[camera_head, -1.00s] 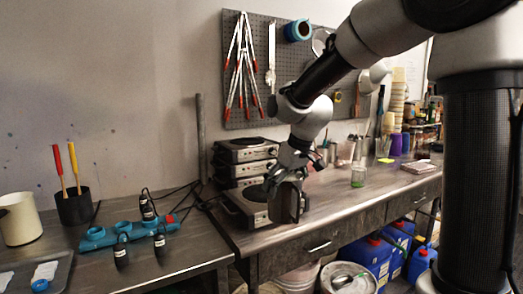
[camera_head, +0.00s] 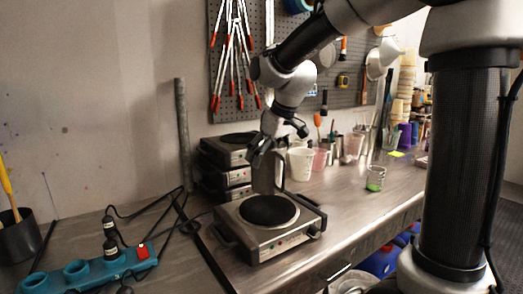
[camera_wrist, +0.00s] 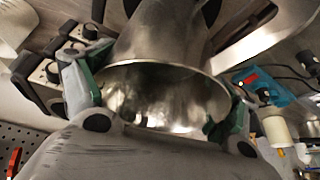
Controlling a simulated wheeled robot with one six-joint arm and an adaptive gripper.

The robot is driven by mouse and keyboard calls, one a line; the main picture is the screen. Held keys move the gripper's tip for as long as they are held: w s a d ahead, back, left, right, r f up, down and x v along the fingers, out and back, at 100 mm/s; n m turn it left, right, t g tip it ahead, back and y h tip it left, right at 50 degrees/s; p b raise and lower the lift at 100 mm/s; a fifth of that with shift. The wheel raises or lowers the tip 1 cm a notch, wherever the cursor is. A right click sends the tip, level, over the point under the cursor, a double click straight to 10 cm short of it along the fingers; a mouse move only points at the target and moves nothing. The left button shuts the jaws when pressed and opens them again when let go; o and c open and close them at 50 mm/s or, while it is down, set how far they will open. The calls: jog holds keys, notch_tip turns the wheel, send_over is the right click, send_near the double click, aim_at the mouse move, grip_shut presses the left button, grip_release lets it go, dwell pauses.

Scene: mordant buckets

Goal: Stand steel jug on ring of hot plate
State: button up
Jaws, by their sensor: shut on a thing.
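The steel jug (camera_head: 266,178) is upright in the head view, at the far edge of the dark ring (camera_head: 269,210) on the front hot plate (camera_head: 268,243). I cannot tell whether its base touches the ring or hangs above it. My gripper (camera_head: 268,150) is shut on the jug near its top. In the wrist view the jug's open mouth (camera_wrist: 160,95) lies between the green-edged fingers of my gripper (camera_wrist: 155,105), and its handle (camera_wrist: 262,42) points to the upper right. The inside looks empty. The ring is not visible in the wrist view.
Stacked hot plates (camera_head: 222,172) stand behind the front one. White and pink cups (camera_head: 300,163) are to the right. A small glass with green liquid (camera_head: 375,179) stands farther right. A teal power strip (camera_head: 90,272) and cables lie left. The bench between hot plate and glass is clear.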

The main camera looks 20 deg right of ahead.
jog(key=shift+w+f, duration=0.15)
jog(key=shift+f, duration=2.65)
jog(key=shift+f, duration=0.45)
jog(key=o, duration=1.9)
jog(key=shift+c, duration=0.2)
jog(key=shift+s, duration=0.2)
jog(key=v, duration=1.2)
jog(key=shift+d, duration=0.1)
